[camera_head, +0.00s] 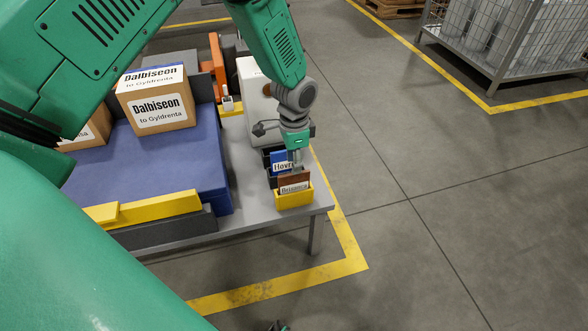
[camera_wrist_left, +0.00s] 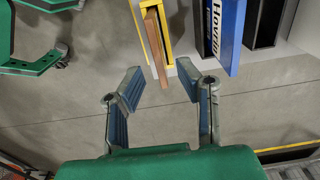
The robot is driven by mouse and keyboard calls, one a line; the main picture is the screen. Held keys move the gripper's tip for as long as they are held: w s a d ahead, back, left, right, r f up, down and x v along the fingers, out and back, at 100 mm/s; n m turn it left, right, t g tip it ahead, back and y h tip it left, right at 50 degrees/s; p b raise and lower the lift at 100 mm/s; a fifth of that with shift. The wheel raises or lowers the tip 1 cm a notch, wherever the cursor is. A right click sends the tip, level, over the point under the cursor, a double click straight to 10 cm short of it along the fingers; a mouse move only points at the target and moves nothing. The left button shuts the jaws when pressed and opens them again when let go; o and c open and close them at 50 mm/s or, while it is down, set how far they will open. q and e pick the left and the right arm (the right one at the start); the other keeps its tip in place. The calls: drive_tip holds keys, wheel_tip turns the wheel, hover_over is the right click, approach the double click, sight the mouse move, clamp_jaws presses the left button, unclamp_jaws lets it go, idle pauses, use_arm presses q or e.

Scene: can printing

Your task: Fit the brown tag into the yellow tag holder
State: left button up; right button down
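The brown tag (camera_head: 293,179) stands in the yellow tag holder (camera_head: 293,199) at the table's near right corner, its upper part sticking out. In the left wrist view the brown tag (camera_wrist_left: 154,45) sits slightly tilted in the opening of the yellow holder (camera_wrist_left: 170,30); how deep it sits is hidden. My left gripper (camera_head: 297,163) is just above the tag. In the left wrist view my left gripper (camera_wrist_left: 161,72) has its fingers apart, with the tag's outer end between the tips and gaps on both sides. I do not make out my right gripper.
A white box (camera_head: 257,105) is behind that. A blue platform (camera_head: 175,160) with a labelled cardboard box (camera_head: 157,108) fills the left. Open floor lies right of the table.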

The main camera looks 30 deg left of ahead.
use_arm(q)
drive_tip(key=r, duration=0.3)
drive_tip(key=shift+d+r+p, duration=0.1)
drive_tip(key=shift+d+p, duration=0.1)
drive_tip(key=shift+p, duration=0.1)
drive_tip(key=s+d+f+n, duration=0.2)
drive_tip(key=s+d+f, duration=0.1)
drive_tip(key=s+f, duration=0.6)
drive_tip(key=s+f+n, duration=0.1)
drive_tip(key=s+n, duration=0.4)
drive_tip(key=s, duration=1.6)
drive_tip(key=shift+s+t, duration=0.15)
drive_tip(key=shift+t, duration=0.15)
wheel_tip(320, 180, up, 8)
drive_tip(key=p, duration=0.8)
